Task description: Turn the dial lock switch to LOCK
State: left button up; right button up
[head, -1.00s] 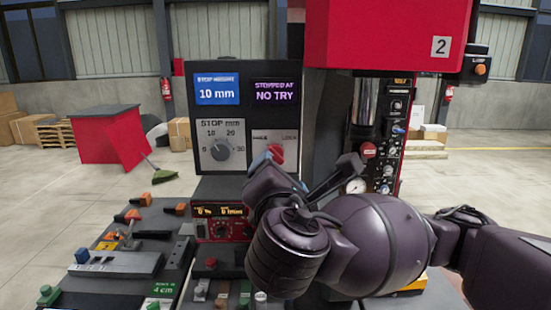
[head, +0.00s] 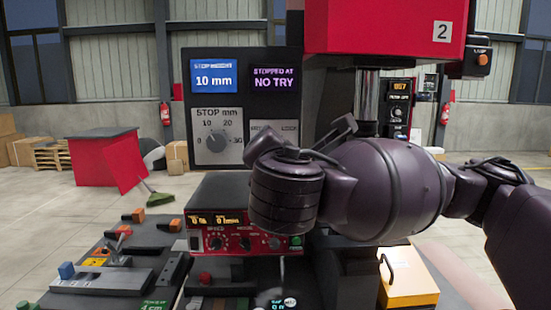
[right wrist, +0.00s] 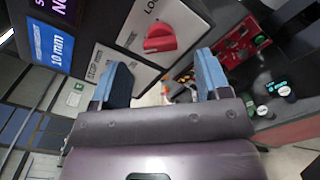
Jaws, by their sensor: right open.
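The dial lock switch is a red knob (right wrist: 160,38) on a pale plate, next to lettering that begins "LO" in the right wrist view. Its setting is hard to tell. In the head view my right arm covers the knob, and only the top of its lock plate (head: 275,127) shows. My right gripper (right wrist: 162,77) is open, with two blue-padded fingers apart and nothing between them. The knob appears beyond the fingertips, between their lines and apart from them. The stop dial (head: 217,143) is grey, on a plate marked "STOP mm". My left gripper is out of view.
A blue screen (head: 214,77) reads 10 mm, and a dark screen (head: 275,80) reads "STOPPED AT NO TRY". A red control box (head: 215,190) stands below the panel. A bench with levers and blocks (head: 100,275) fills the lower left. A red press head (head: 380,25) hangs above.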

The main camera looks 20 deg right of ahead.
jog(key=b+x, duration=0.2)
jog(key=x, duration=0.3)
jog(key=shift+w+d, duration=0.1)
jog(key=shift+w, duration=0.1)
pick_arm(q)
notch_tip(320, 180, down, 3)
pick_arm(e)
jog(key=c, duration=0.9)
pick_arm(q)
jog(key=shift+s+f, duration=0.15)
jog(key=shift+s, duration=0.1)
pick_arm(e)
jog(key=shift+c, duration=0.2)
